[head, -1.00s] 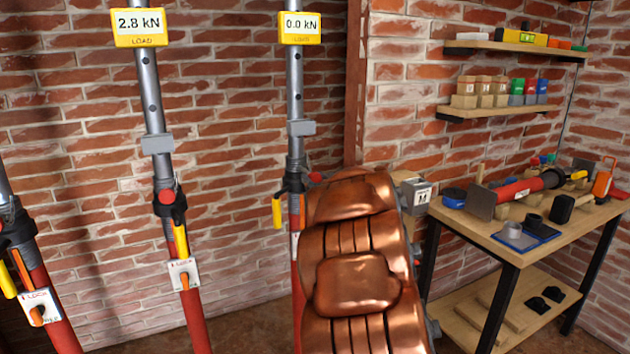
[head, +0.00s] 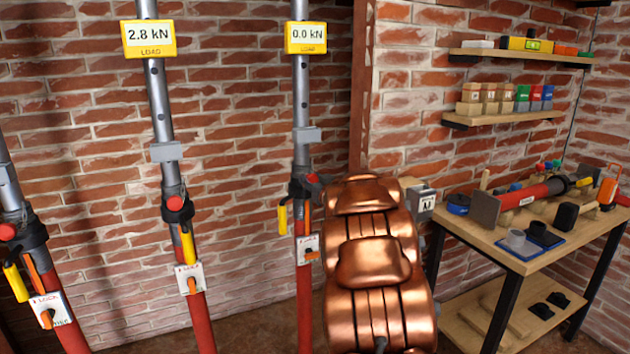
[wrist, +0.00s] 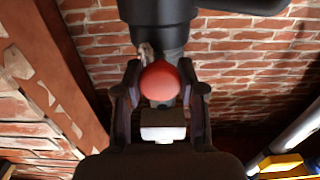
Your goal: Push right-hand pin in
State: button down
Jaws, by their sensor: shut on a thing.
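The right-hand prop (head: 304,95) stands upright against the brick wall, with a yellow display reading 0.0 kN (head: 305,37). Its red-headed pin (head: 312,179) shows at the dark collar, beside my copper arm. In the wrist view the round red pin head (wrist: 160,80) sits between the two dark fingers of my gripper (wrist: 160,96), which are shut on it. How deep the pin sits is hidden by its head. In the head view my gripper cannot be made out behind my arm.
The middle prop (head: 160,95) reads 2.8 kN; another prop (head: 35,260) leans at far left. The right-hand prop has a yellow handle (head: 283,217) and a lock plate (head: 308,250). A cluttered workbench (head: 490,240) stands right, below two wall shelves (head: 495,118).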

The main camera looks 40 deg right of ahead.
jog(key=shift+w+r, duration=0.1)
jog(key=c, duration=0.7)
grip_release()
jog(key=shift+w, duration=0.1)
jog(key=shift+o, duration=0.2)
jog(key=v, duration=1.2)
